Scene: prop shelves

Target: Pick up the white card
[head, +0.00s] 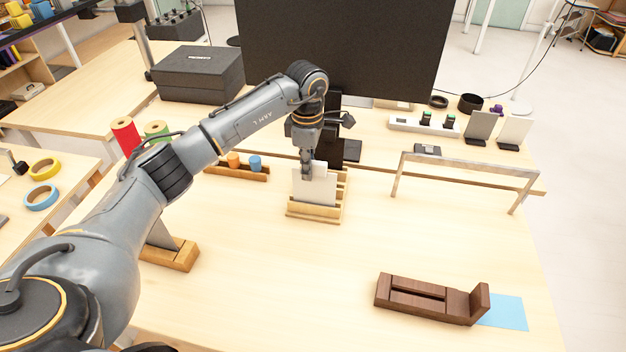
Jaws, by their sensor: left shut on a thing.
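The white card (314,190) stands upright in a small light-wood slotted rack (314,213) near the middle of the table. My left gripper (307,172) reaches down from above and is shut on the card's top edge. The card's lower edge is hidden behind the rack's front bar, so I cannot tell whether it is lifted. My right gripper is not in view.
A dark monitor (340,45) stands behind the rack. A wooden strip with pegs (237,171) lies to the left, a metal arch (470,163) to the right. A dark wooden holder (425,300) lies front right. The table's front middle is clear.

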